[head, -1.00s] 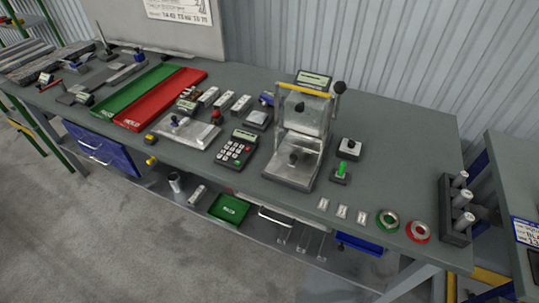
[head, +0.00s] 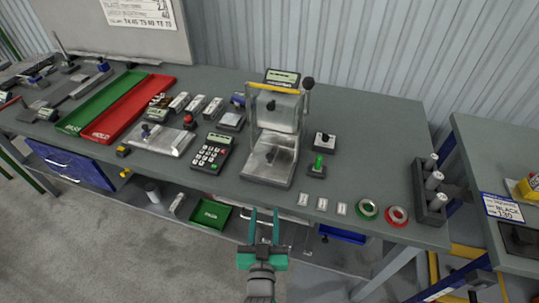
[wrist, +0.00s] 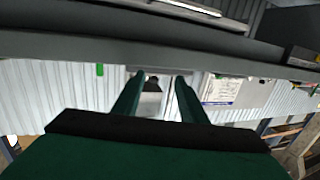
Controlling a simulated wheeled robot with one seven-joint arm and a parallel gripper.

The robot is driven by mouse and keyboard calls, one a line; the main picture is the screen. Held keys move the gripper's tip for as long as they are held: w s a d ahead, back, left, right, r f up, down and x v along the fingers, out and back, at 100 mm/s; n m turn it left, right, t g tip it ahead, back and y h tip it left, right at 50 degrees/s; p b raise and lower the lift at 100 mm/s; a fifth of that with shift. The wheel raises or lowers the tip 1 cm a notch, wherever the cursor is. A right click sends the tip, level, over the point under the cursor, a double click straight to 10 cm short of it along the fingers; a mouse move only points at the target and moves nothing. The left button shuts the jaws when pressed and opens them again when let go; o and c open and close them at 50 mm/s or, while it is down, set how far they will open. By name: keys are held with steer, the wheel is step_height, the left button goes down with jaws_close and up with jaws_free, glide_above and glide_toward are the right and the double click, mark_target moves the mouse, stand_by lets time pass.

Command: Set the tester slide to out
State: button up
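The tester (head: 272,135) stands near the middle of the table, a grey frame with a yellow bar across its top, a display (head: 283,77) behind and a black-knobbed lever (head: 307,84) at its right. A small dark knob (head: 271,155) shows low inside the frame, over its metal base; I cannot tell the slide's position. My gripper (head: 264,213) is in front of the table's front edge, apart from the tester. Its teal fingers are spread and empty. The wrist view looks upside down, with the fingers (wrist: 155,80) apart and part of the tester (wrist: 151,87) between them.
A calculator-like keypad (head: 212,153) lies left of the tester. A green-handled switch (head: 317,167) and a black-knobbed box (head: 324,142) stand at its right. Small white tags (head: 322,204), a green ring (head: 367,208) and a red ring (head: 397,215) lie along the front edge.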

glide_toward(270, 155)
steer(key=shift+m+t+h, duration=0.3)
steer(key=w, duration=1)
steer(key=shift+d+f, duration=0.2)
steer(key=shift+f, duration=0.05)
jaws_close()
